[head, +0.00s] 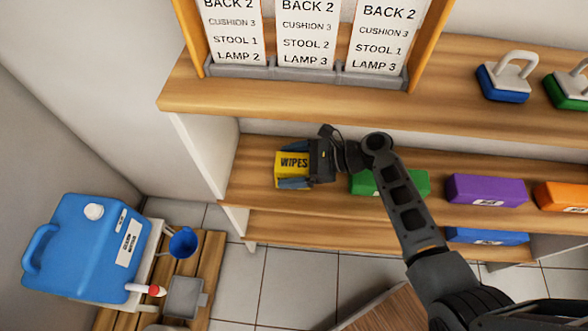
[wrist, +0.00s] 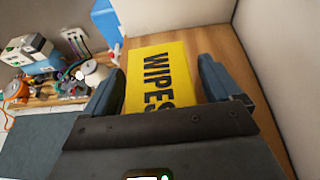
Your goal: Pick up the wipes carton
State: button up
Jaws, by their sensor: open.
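The yellow wipes carton (head: 291,171) sits on the middle wooden shelf near its left end in the head view. It carries black WIPES lettering and also shows in the wrist view (wrist: 158,68). My gripper (head: 294,170) is at the carton, its body to the right of it. In the wrist view my gripper (wrist: 162,82) is open, with one blue-grey finger on each side of the carton. Small gaps seem to show between the fingers and the carton. The carton's near end is hidden by my gripper body.
A green box (head: 405,183), a purple box (head: 487,190) and an orange box (head: 566,196) stand to the right on the same shelf. A blue box (head: 486,236) is below. The upper shelf (head: 300,99) overhangs behind. A blue jug (head: 85,250) stands at lower left.

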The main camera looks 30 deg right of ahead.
jog(key=c, duration=1)
jog(key=shift+c, duration=0.5)
jog(key=shift+r, duration=0.1)
